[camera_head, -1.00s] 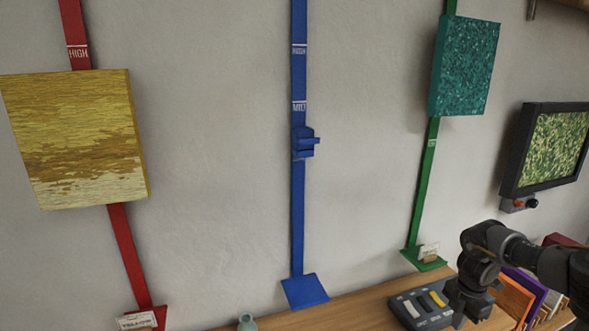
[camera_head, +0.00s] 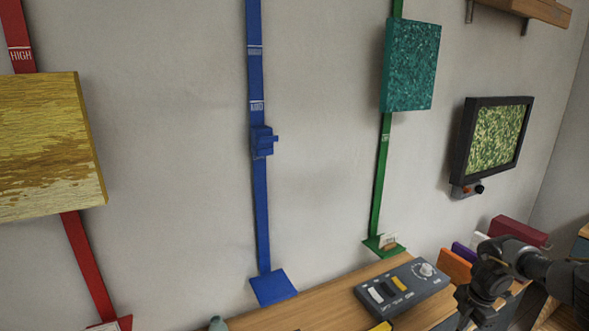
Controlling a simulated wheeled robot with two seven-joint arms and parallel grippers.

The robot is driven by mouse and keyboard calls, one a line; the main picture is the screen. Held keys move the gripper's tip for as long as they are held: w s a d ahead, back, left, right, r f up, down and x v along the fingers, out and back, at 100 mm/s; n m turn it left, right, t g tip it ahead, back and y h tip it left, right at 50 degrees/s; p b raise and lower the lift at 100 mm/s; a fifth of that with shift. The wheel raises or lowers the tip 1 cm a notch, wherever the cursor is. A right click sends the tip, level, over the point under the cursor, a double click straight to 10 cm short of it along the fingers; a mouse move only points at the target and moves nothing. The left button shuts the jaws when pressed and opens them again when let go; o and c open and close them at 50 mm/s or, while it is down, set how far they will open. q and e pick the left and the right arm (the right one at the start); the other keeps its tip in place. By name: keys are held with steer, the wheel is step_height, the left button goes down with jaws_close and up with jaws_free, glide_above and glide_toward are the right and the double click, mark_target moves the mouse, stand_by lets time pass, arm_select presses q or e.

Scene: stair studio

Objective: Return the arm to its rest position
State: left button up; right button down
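My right arm comes in from the right at the lower right of the head view. Its dark gripper (camera_head: 468,312) points down by the front right of the grey control panel (camera_head: 372,312) on the wooden shelf (camera_head: 322,304). The fingers are small and dark, so I cannot tell whether they are open or shut. My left gripper is not in view.
A yellow textured panel (camera_head: 45,145) hangs on a red rail, and a teal panel (camera_head: 410,65) on a green rail. The blue rail (camera_head: 262,215) carries only a small bracket (camera_head: 262,141). A framed screen (camera_head: 492,137) hangs at right. Several books (camera_head: 455,267) stand behind my arm.

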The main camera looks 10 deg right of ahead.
step_height(320, 180, down, 12)
steer(key=s+d+r+m+t, duration=0.1)
steer(key=s+d+m+t, duration=0.1)
steer(key=m, duration=0.1)
steer(key=s+d+f+m+t+h, duration=0.15)
steer(key=s+d+f+m, duration=0.25)
steer(key=s+d+f, duration=0.45)
steer(key=s+d+r+m+g+h, duration=0.1)
steer(key=s+d+m+h, duration=0.25)
steer(key=s+d, duration=0.95)
steer(key=s+d+r+m+g+h, duration=0.15)
steer(key=s+d+h, duration=0.55)
steer(key=s, duration=1)
steer(key=s+a+f+m+y, duration=0.1)
steer(key=s+a+f+y, duration=0.25)
steer(key=a+f, duration=0.8)
steer(key=s+a+f+m+y, duration=0.15)
steer(key=a+f+y, duration=0.25)
steer(key=a+f, duration=0.8)
steer(key=a+f+y+b, duration=0.1)
steer(key=a+f, duration=0.1)
steer(key=a, duration=1)
steer(key=s+a+f+m+y+b, duration=0.1)
steer(key=a+f, duration=0.2)
steer(key=a, duration=0.9)
steer(key=s+a+f+g+y+b, duration=0.1)
steer(key=a+f+y, duration=0.1)
steer(key=a, duration=1.1)
steer(key=shift+s+f, duration=0.15)
steer(key=shift+f, duration=0.45)
